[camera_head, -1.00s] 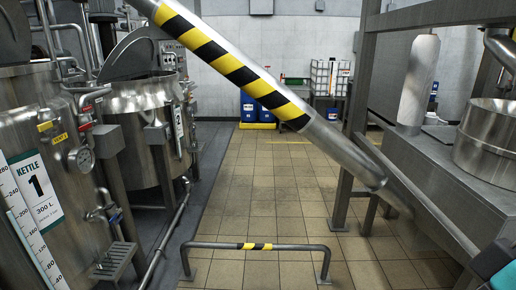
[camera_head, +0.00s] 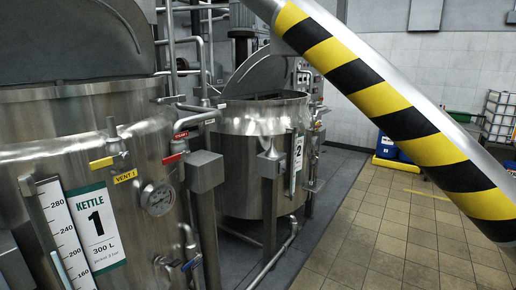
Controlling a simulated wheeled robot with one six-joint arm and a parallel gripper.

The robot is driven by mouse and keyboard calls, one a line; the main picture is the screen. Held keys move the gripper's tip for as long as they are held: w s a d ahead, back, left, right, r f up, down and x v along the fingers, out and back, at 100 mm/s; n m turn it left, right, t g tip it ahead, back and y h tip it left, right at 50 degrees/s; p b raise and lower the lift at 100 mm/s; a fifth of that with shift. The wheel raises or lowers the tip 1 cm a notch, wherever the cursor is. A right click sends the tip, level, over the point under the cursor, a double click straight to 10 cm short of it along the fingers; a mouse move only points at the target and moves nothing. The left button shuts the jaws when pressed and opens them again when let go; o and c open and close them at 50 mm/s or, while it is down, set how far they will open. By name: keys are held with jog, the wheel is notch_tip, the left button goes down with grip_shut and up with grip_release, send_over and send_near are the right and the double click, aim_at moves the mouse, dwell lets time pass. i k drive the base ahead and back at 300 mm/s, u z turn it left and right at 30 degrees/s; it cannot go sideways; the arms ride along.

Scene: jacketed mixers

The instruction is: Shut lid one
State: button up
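Kettle 1 (camera_head: 140,185) is a large steel vessel at the left, with a label reading "KETTLE 1, 300 L". Its lid (camera_head: 75,42) stands raised above the rim, a wide dark disc cut off by the top and left picture edges. The lid's handle cannot be made out. My arm crosses the upper right with yellow and black stripes, to the right of the kettle. My gripper is outside the picture.
Kettle 2 (camera_head: 262,150) stands behind with its lid (camera_head: 262,75) raised too.

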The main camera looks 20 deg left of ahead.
aim_at(41, 41)
jog(key=u, duration=0.85)
jog(key=i, duration=1)
jog(key=u, duration=1.05)
